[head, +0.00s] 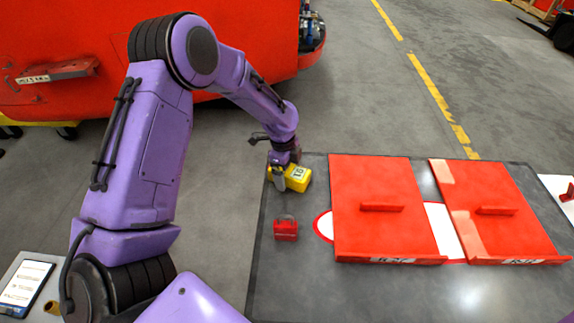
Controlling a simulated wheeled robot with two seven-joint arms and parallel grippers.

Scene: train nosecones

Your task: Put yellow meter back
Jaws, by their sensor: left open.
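The yellow meter (297,178) is a small yellow block with a dark-marked display on its upper face. It is at the far left corner of the grey table (290,285). My left gripper (279,178) is at the meter's left side, with a finger reaching down in front of it. The gripper is open, and its other finger is hidden or too small to make out. I cannot tell whether it touches the meter. My right gripper is out of view.
A small red block (286,229) sits nearer on the table. Two red panels with handles, the left panel (375,225) and the right panel (505,230), cover the table's right part. A large red body (60,40) stands behind. A tablet (25,283) lies at lower left.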

